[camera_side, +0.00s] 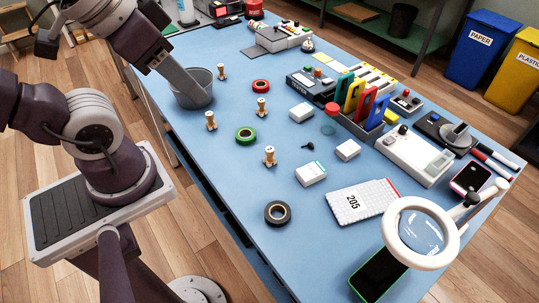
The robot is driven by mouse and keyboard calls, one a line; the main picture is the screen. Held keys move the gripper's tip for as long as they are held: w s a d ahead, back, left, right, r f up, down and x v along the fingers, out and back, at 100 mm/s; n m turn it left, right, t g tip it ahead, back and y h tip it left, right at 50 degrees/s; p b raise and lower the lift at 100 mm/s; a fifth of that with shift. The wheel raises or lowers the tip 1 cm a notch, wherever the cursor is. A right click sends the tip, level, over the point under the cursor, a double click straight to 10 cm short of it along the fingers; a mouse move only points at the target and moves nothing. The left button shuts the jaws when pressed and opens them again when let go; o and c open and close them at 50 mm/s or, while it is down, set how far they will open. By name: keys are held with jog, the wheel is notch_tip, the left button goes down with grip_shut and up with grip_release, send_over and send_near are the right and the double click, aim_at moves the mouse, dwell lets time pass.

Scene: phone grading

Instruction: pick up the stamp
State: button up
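Several small wooden-handled pieces that look like stamps stand upright on the blue table: one at the back (221,72), one at the right (262,107), one at the left (211,121) and one nearer the front (270,156). I cannot tell which one the task means. The end of my arm with my gripper (196,90) reaches down into a grey bucket (192,101) left of these pieces. The fingertips are hidden or too small to make out, so whether it is open or holds anything does not show.
Red (261,86), green (245,135) and black (278,213) tape rolls lie among the pieces. White boxes (311,173), a numbered tray (361,202) and a ring magnifier (420,233) are toward the right and front. Coloured holders (354,98) and devices crowd the far side.

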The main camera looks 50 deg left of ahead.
jog(key=o, duration=0.3)
jog(key=shift+w, duration=0.1)
